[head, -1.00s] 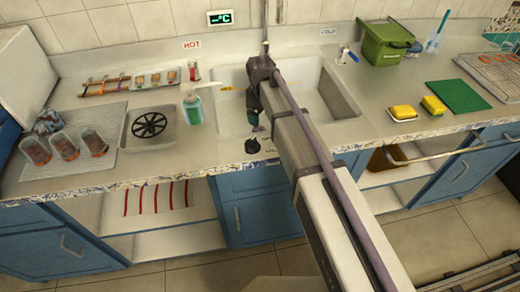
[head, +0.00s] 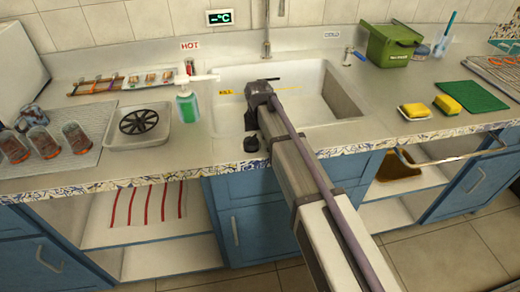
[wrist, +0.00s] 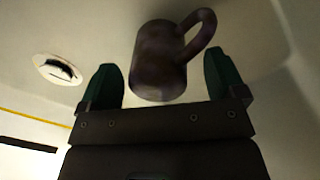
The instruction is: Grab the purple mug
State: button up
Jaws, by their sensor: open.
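The purple mug (wrist: 160,65) shows dark and dim in the wrist view, with its handle at the upper right. My gripper (wrist: 164,82) has two green fingers, spread open, one on each side of the mug's lower part. A gap shows between each finger and the mug, and I cannot tell how deep the mug sits between them. In the head view my arm reaches into the white sink (head: 345,98). The fingers and the mug are hidden there behind the arm and the sink's front edge.
In the wrist view a round drain fitting (wrist: 58,69) lies left of the mug. In the head view a soap bottle (head: 188,106) stands left of the sink, a black stopper (head: 251,144) lies on the front counter edge, and yellow sponges (head: 414,110) lie to the right.

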jog(key=shift+f, duration=0.3)
jog(key=shift+c, duration=0.2)
jog(key=c, duration=1.1)
jog(key=shift+o, duration=0.2)
jog(key=shift+r+p, duration=0.1)
jog(key=shift+p, duration=0.25)
